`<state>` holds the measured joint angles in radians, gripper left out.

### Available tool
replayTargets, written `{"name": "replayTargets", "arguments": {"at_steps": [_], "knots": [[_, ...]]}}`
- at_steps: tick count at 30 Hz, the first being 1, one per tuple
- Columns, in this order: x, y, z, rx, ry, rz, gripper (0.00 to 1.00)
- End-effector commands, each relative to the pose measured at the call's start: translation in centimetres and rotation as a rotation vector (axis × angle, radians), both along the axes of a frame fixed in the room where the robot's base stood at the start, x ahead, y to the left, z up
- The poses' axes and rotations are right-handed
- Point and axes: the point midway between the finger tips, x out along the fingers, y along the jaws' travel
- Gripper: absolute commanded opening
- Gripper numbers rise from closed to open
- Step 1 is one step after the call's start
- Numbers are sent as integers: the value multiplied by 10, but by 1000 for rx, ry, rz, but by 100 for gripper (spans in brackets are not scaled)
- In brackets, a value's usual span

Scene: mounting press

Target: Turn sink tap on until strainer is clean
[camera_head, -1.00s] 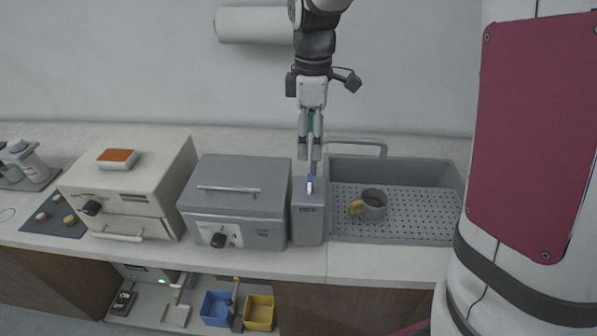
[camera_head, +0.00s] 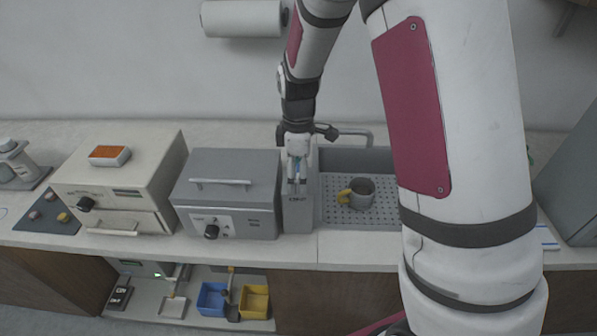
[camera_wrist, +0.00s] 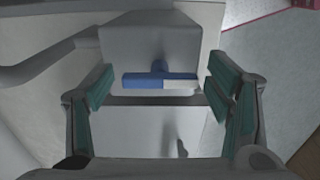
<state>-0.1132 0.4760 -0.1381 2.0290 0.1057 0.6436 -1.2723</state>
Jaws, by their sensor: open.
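A grey block with lettering (camera_head: 298,219) stands at the sink's left end. A blue-and-white lever (camera_wrist: 160,80) sits on it in the wrist view. My gripper (camera_head: 297,186) is open and points down over the block; in the wrist view its green-padded fingers (camera_wrist: 160,86) stand on either side of the lever, apart from it. The bent grey spout (camera_head: 350,133) runs along the back of the sink. A grey cup-shaped vessel with a yellow handle (camera_head: 362,191), probably the strainer, stands on the sink's perforated floor (camera_head: 338,213). I see no water running.
My arm hides the sink's right part. A grey box with a handle and knob (camera_head: 228,165) stands close left of the block. A cream machine (camera_head: 150,165) is farther left. Blue (camera_head: 212,296) and yellow (camera_head: 255,302) bins sit on the shelf below.

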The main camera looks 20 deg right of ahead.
Motion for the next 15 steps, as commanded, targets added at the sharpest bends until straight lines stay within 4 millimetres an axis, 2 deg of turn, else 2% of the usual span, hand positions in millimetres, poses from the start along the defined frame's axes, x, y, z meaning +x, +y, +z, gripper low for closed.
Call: {"name": "replayTargets", "arguments": {"at_steps": [4,5,9,11,15], "knots": [[0,0,0,0,0,0,73],[0,0,0,0,0,0,69],[0,0,0,0,0,0,37],[0,0,0,0,0,0,25],[0,0,0,0,0,-1,25]]}}
